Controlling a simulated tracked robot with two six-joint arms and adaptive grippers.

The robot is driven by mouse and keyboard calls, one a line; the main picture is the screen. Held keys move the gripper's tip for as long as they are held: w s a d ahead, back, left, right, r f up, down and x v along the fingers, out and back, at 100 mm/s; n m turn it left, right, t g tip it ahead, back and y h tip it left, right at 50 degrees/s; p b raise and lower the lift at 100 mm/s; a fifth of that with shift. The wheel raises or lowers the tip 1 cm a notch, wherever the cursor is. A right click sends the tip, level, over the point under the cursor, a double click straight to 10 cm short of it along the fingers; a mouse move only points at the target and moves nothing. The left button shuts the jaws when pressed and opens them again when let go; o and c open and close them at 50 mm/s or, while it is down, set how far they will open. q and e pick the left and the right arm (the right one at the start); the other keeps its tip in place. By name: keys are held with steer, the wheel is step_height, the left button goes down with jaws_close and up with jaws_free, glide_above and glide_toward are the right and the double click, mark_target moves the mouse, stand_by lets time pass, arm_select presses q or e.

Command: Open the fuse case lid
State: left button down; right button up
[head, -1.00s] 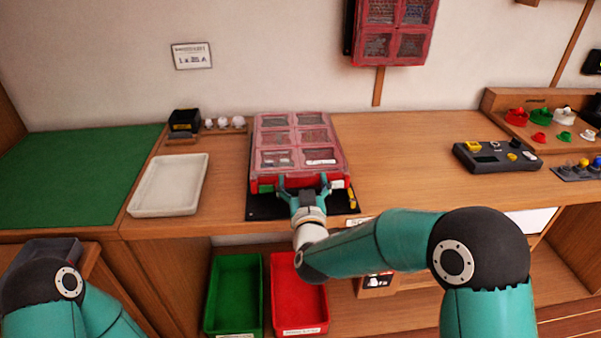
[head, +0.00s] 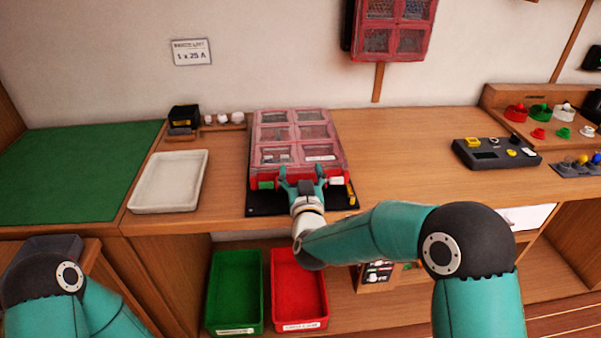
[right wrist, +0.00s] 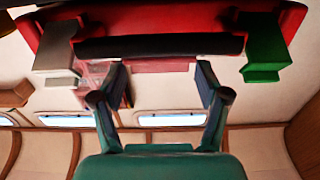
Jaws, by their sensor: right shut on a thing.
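The fuse case (head: 256,174) lies on a black mat (head: 262,205) on the bench. Its lid (head: 298,133) has a pink-red frame with clear panes and lies over the case, its front edge looking slightly raised. A green block (head: 266,184) and a pale block (head: 336,181) sit on the case front; both also show in the right wrist view, the green one (right wrist: 264,48) at right. My right gripper (head: 302,176) is at the middle of the front, shut on the lid's front edge; its fingers hide the grip point. My left gripper is out of view.
A white tray (head: 135,195) and a green mat (head: 75,175) lie left of the case. Green (head: 210,300) and red (head: 299,318) bins stand below. A black device (head: 494,154) lies at right, with clear bench between. Another red case (head: 398,35) hangs on the wall.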

steer(key=w+r+p, duration=0.3)
steer(key=r+p, duration=0.5)
steer(key=r, duration=0.2)
steer(key=w+r+g+p, duration=0.1)
steer(key=w+r+p, duration=0.3)
steer(key=r+p, duration=0.4)
step_height(320, 180, up, 2)
steer(key=shift+r, duration=0.2)
steer(key=shift+w+r+p, duration=0.4)
steer(key=shift+w+p, duration=0.05)
steer(key=shift+p, duration=0.15)
steer(key=o, duration=1.4)
steer(key=shift+f, duration=0.15)
steer(key=shift+o, duration=0.2)
steer(key=shift+s, duration=0.1)
steer(key=s+r, duration=0.1)
steer(key=s, duration=1)
steer(key=shift+s+r, duration=0.2)
steer(key=shift+s, duration=0.1)
